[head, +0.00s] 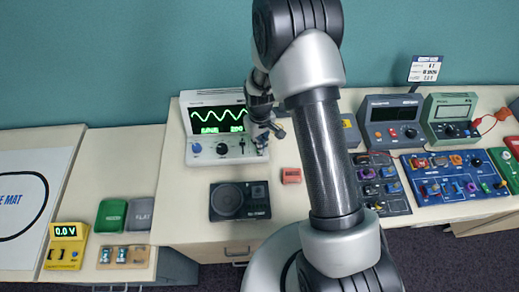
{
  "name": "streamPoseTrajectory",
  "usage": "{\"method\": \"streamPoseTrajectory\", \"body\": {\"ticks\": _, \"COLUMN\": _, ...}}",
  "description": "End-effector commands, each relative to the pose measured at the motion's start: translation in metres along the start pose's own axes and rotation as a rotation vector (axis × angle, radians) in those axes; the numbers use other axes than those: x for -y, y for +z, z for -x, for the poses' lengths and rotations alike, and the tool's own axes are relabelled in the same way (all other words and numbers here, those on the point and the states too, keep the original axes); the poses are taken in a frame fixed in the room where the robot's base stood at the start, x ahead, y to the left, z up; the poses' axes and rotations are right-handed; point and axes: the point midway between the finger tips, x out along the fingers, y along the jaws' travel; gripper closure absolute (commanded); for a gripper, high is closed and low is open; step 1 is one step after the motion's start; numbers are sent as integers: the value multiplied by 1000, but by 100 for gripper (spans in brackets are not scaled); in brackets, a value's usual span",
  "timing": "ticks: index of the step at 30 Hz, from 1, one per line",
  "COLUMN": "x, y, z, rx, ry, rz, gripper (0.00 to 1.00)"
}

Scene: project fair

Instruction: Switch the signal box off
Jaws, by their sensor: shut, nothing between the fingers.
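The signal box (200,157) is a white unit on the table, left of my arm. Its dark screen (218,121) is lit with a green sine wave and green digits. A blue knob (196,149) and a black knob (222,149) sit on its lower front panel. My gripper (262,146) is shut and empty at the box's right side, by the lower right of the panel. It hides that part of the panel, and I cannot tell whether it touches the box.
A black speaker unit (239,201) and a small red block (291,175) lie in front of the box. Grey (391,135) and green (450,129) meters and circuit boards (455,183) fill the right. A yellow meter (66,247) stands at lower left.

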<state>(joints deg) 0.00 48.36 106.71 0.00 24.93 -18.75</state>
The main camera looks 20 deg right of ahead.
Motion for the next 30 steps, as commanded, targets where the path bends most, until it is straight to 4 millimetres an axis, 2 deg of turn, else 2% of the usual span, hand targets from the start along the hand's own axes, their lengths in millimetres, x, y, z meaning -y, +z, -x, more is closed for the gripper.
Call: {"method": "streamPoseTrajectory", "body": {"ticks": 30, "x": 0, "y": 0, "z": -10, "rx": 0, "ry": 0, "rz": 0, "gripper": 100}}
